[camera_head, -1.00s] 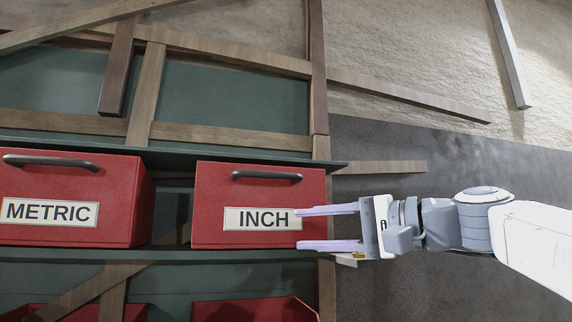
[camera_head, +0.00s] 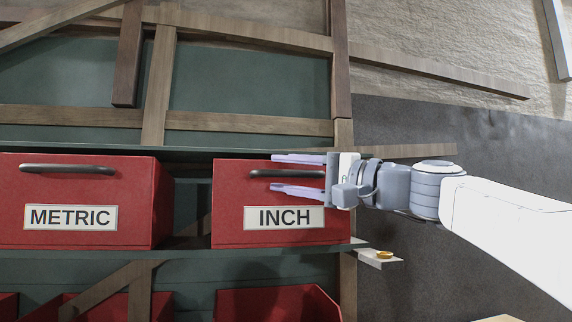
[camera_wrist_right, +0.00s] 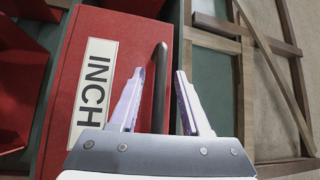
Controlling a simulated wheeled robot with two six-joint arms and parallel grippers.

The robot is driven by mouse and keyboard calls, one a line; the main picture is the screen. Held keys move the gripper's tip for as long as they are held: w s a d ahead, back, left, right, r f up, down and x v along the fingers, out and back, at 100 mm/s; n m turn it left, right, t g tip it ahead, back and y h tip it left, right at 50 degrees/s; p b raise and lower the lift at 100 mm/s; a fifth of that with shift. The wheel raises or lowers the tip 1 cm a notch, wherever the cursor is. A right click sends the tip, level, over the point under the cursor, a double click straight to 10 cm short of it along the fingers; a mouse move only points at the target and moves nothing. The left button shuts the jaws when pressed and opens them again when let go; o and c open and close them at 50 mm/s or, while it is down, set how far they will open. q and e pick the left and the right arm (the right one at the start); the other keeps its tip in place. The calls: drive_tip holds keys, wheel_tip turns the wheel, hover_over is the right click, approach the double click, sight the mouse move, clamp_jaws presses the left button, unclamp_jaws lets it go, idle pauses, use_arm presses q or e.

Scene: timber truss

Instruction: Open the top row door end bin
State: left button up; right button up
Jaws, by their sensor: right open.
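A red bin labelled INCH (camera_head: 230,227) sits at the right end of the upper shelf in the head view, with a dark bar handle (camera_head: 262,173) on its front. Its front and label also show in the right wrist view (camera_wrist_right: 93,85). My right gripper (camera_head: 272,174) is open at the right part of this handle, one finger above it and one below. In the right wrist view the handle (camera_wrist_right: 160,85) runs between the two open fingers; whether either finger touches it I cannot tell. My left gripper is not in view.
A red METRIC bin (camera_head: 140,200) stands to the left on the same shelf, with a gap between. More red bins (camera_head: 280,305) sit on the row below. Timber beams (camera_head: 342,80) cross behind. A small ledge with a yellow round item (camera_head: 384,254) juts out below my right gripper.

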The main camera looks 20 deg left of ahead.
clamp_jaws()
drive_tip(key=shift+f, duration=0.1)
idle(1.4)
